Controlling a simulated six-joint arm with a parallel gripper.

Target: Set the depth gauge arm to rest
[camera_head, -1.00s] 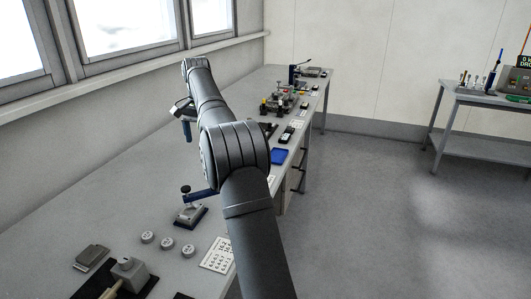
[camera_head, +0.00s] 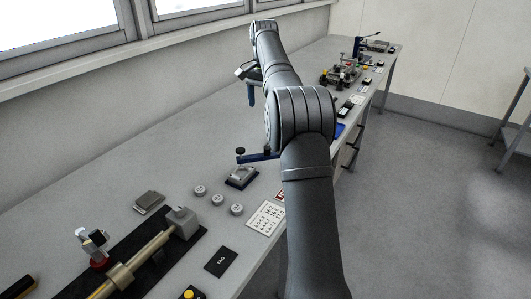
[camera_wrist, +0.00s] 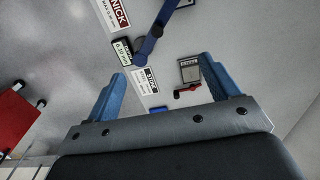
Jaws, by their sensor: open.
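In the wrist view a dark blue arm (camera_wrist: 158,28) with a dark round joint runs down from the top edge, beside a small display (camera_wrist: 122,50); it looks like the depth gauge arm. My gripper (camera_wrist: 162,68) is open and empty, its two blue fingers spread, with the arm's lower end showing between and beyond them. I see no contact. In the head view a blue arm with a black knob (camera_head: 258,157) sits over a small stand (camera_head: 241,177); I cannot tell whether it is the same one. There my gripper (camera_head: 251,95) hangs above the bench, partly hidden by my arm.
A white label (camera_wrist: 145,81) and a grey block (camera_wrist: 189,70) near a red lever (camera_wrist: 187,92) lie below the gripper. A red object (camera_wrist: 20,120) is at the left. Several grey discs (camera_head: 218,199) and a long brass-shafted fixture (camera_head: 150,250) stand on the near bench (camera_head: 110,170).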

